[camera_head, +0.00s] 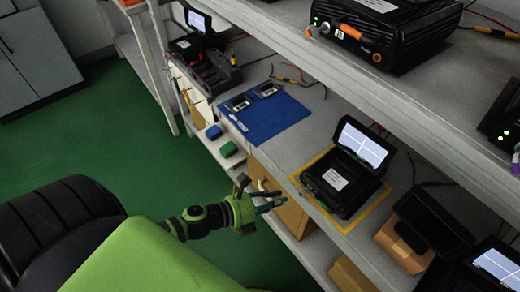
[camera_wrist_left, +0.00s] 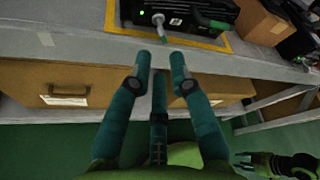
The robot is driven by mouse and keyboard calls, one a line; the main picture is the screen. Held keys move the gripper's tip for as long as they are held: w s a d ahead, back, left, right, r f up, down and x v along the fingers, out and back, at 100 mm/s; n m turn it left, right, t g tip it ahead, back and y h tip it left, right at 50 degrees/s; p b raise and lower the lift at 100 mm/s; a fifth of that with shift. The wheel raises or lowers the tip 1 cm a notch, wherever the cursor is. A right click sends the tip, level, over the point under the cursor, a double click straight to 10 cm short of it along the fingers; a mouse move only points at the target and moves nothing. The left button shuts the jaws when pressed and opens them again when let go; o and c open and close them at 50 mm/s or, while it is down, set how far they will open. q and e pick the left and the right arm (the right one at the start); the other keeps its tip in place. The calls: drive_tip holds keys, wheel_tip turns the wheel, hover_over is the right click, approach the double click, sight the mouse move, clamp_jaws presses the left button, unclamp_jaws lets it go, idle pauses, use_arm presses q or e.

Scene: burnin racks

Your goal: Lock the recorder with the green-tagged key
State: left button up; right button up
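The black recorder (camera_head: 340,180) sits on the workbench inside a yellow taped outline, its lid raised with a lit screen. Its front edge shows at the top of the left wrist view (camera_wrist_left: 180,8), with a small green light. A silver key-like piece (camera_wrist_left: 158,24) and a green piece with a pale end (camera_wrist_left: 211,22) show at that front. I cannot tell whether the green piece is the key's tag. My left gripper (camera_head: 272,200) is in front of the bench edge, apart from the recorder. Its teal fingers (camera_wrist_left: 160,68) are spread and empty. My right gripper (camera_wrist_left: 280,163) shows partly, lower right.
A blue mat (camera_head: 264,116) with small devices lies left of the recorder. A green block (camera_head: 228,150) and a blue block (camera_head: 214,132) are on a ledge below it. The upper shelf (camera_head: 370,85) overhangs the bench. Brown drawers (camera_wrist_left: 70,82) are below the bench edge.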

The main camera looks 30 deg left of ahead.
use_arm(q)
drive_tip(key=shift+v, duration=2.7)
drive_tip(key=s+a+f+n+g+y+p, duration=0.1)
drive_tip(key=s+a+f+n+y+p, duration=0.2)
drive_tip(key=f+n, duration=0.55)
drive_tip(key=s+a+f+n+g+y, duration=0.1)
drive_tip(key=a+f+n+g+y, duration=0.1)
drive_tip(key=a+f+n+y, duration=0.45)
drive_tip(key=s+d+f+n+g+p, duration=0.1)
drive_tip(key=s+d+f+n+g, duration=0.1)
drive_tip(key=s+f+n, duration=0.3)
drive_tip(key=s+d+f+n+g+h+p, duration=0.1)
drive_tip(key=s+d+f+n+g, duration=0.1)
drive_tip(key=s+f+n, duration=0.3)
drive_tip(key=s+d+f+n+g+p, duration=0.1)
drive_tip(key=s+d+f+n+g, duration=0.2)
drive_tip(key=s, duration=0.9)
wheel_tip(320, 180, down, 3)
drive_tip(key=shift+f+n+g, duration=0.25)
drive_tip(key=shift+n+g, duration=0.55)
drive_tip(key=shift+n, duration=0.4)
drive_tip(key=shift+d, duration=0.1)
